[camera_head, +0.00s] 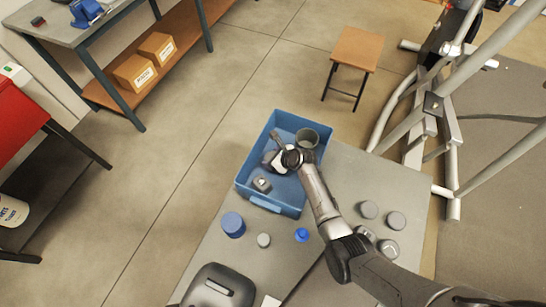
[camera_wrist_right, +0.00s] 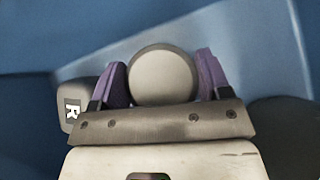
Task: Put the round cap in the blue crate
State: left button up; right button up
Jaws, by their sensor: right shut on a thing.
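The round cap (camera_wrist_right: 162,77) is a plain grey disc in the right wrist view. My right gripper (camera_wrist_right: 162,82) is shut on it, with a purple fingertip on each side. In the head view my right gripper (camera_head: 272,160) is over the inside of the blue crate (camera_head: 247,197), which stands on the grey table. The cap cannot be made out there. The blue crate wall (camera_wrist_right: 225,35) shows behind the cap in the wrist view. I cannot tell whether the cap touches the crate floor. My left gripper is not in view.
The crate holds a grey round container (camera_head: 307,138) and a grey block (camera_head: 262,184). Nearby on the table (camera_head: 337,185) are a blue jar (camera_head: 233,224), a small blue item (camera_head: 302,235), a grey disc (camera_head: 264,240), several grey round pieces (camera_head: 369,209) and a dark case (camera_head: 220,287).

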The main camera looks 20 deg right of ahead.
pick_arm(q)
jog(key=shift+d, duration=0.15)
pick_arm(e)
jog(key=o, duration=1.3)
jog(key=shift+r, duration=0.25)
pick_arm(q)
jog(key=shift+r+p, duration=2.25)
pick_arm(e)
jog(key=shift+w+r+v, duration=0.1)
jog(key=shift+r+v, duration=0.05)
jog(key=shift+v, duration=3)
jog(key=shift+w+r+v, duration=0.1)
jog(key=shift+w+v, duration=0.05)
jog(key=shift+v, duration=2.95)
jog(key=shift+a, duration=0.1)
